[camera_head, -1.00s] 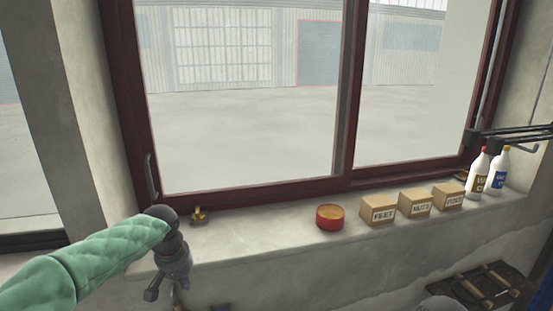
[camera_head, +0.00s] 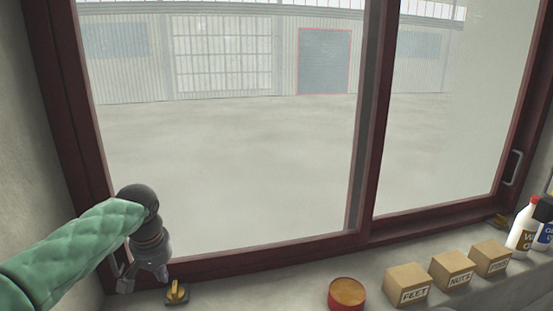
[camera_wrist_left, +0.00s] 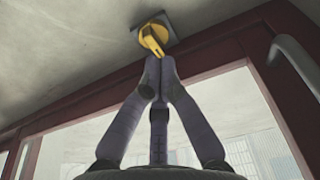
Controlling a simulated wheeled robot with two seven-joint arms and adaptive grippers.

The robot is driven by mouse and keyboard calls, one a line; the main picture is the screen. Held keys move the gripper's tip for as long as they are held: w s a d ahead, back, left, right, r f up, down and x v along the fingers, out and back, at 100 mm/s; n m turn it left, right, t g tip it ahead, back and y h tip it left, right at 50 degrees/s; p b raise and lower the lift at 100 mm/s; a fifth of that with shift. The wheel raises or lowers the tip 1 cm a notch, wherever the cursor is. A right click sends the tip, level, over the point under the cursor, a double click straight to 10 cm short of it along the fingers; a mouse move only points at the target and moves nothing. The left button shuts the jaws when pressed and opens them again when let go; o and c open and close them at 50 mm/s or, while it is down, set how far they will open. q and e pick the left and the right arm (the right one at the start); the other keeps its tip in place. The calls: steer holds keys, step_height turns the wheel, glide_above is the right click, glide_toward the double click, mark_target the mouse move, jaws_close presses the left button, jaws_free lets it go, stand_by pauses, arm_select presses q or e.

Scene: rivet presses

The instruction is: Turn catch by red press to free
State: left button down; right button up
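A yellow catch (camera_head: 177,292) on a dark base sits on the sill at the lower left of the window. It also shows at the top of the left wrist view (camera_wrist_left: 153,37), which looks turned over. A second yellow catch (camera_head: 502,221) is at the window's right end. My left gripper (camera_head: 148,278) is just left of the near catch in the head view. In the left wrist view its fingers (camera_wrist_left: 158,68) come together at the tips and are shut, close to the catch lever; whether they touch it I cannot tell. No red press is in view. My right gripper is out of view.
The dark red window frame (camera_head: 250,258) rises close behind the left gripper. A pale handle (camera_wrist_left: 292,65) is near the gripper.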

mark_target(176, 291)
arm_select(q)
steer(key=f, duration=0.1)
steer(key=f+b, duration=0.1)
steer(key=f, duration=0.3)
steer(key=shift+s+f, duration=0.2)
steer(key=shift+s, duration=0.15)
steer(key=shift+f+b, duration=0.25)
steer(key=shift+b, duration=0.2)
steer(key=shift+s+f, duration=0.25)
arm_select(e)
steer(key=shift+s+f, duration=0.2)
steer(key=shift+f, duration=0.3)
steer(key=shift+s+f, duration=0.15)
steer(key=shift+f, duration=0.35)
arm_select(q)
steer(key=shift+w, duration=0.15)
